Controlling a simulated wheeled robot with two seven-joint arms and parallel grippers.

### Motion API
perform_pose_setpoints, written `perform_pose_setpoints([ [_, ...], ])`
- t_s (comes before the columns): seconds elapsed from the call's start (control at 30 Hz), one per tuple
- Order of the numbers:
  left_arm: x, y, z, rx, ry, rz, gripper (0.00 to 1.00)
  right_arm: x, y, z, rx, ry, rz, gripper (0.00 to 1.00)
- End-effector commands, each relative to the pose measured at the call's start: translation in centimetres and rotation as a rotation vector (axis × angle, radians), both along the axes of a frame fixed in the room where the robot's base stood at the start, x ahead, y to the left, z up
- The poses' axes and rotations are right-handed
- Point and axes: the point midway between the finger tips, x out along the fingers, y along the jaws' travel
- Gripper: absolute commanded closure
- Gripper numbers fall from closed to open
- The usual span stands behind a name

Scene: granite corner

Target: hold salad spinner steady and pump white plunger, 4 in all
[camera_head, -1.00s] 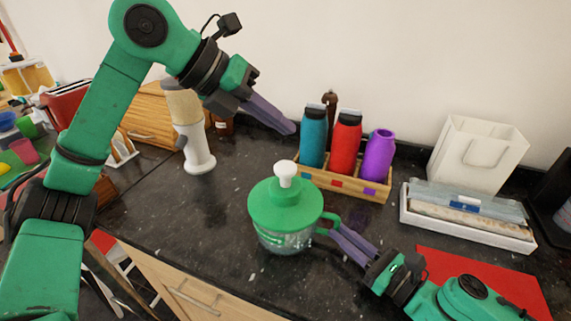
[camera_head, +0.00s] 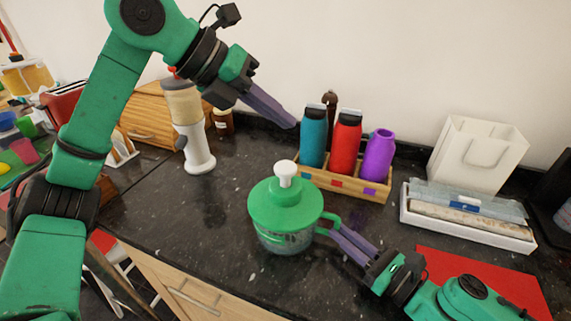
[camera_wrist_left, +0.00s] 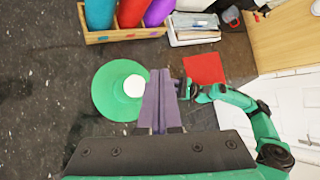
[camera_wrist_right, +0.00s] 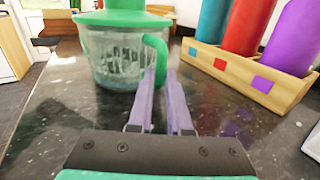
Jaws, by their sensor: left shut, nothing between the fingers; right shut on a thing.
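The salad spinner (camera_head: 284,216) stands upright on the dark counter, with a green lid, clear bowl and green side handle (camera_head: 330,220). Its white plunger (camera_head: 285,173) sticks up from the lid's middle. The spinner also shows in the right wrist view (camera_wrist_right: 118,50) and, from above, in the left wrist view (camera_wrist_left: 108,98). My right gripper (camera_head: 334,232) is shut on the handle at the spinner's right side. My left gripper (camera_head: 293,123) is shut and empty in the air, above and behind the plunger, apart from it.
A wooden box (camera_head: 345,183) with teal, red and purple bottles stands behind the spinner. A white tray (camera_head: 468,226) with packets and a white bag (camera_head: 478,152) are at the right. A grinder-like white appliance (camera_head: 197,148) stands back left. Counter left of the spinner is clear.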

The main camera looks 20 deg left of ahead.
Motion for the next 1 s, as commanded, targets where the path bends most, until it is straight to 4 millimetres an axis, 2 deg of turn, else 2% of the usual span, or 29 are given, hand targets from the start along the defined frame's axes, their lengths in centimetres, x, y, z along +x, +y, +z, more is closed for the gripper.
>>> perform_pose_setpoints([
  [0.03, 0.0, -0.1, 1.3, -0.003, -0.006, -0.002, 1.00, 0.0, 0.0, 0.0, 0.000, 0.000, 0.000, 1.00],
  [0.13, -0.1, -0.1, 2.7, -0.001, -0.004, -0.002, 1.00, 0.0, 0.0, 0.0, -0.001, 0.001, 0.001, 1.00],
  [0.47, -0.1, 0.0, 2.4, 0.000, -0.001, -0.001, 1.00, 0.0, 0.0, 0.0, -0.001, 0.001, 0.000, 1.00],
  [0.57, 0.0, 0.0, 1.7, 0.001, 0.001, 0.001, 1.00, 0.0, 0.0, 0.0, -0.001, 0.001, 0.000, 1.00],
  [1.0, -0.1, 0.0, -4.6, 0.002, 0.002, 0.001, 1.00, 0.0, 0.0, 0.0, -0.001, 0.001, 0.000, 1.00],
])
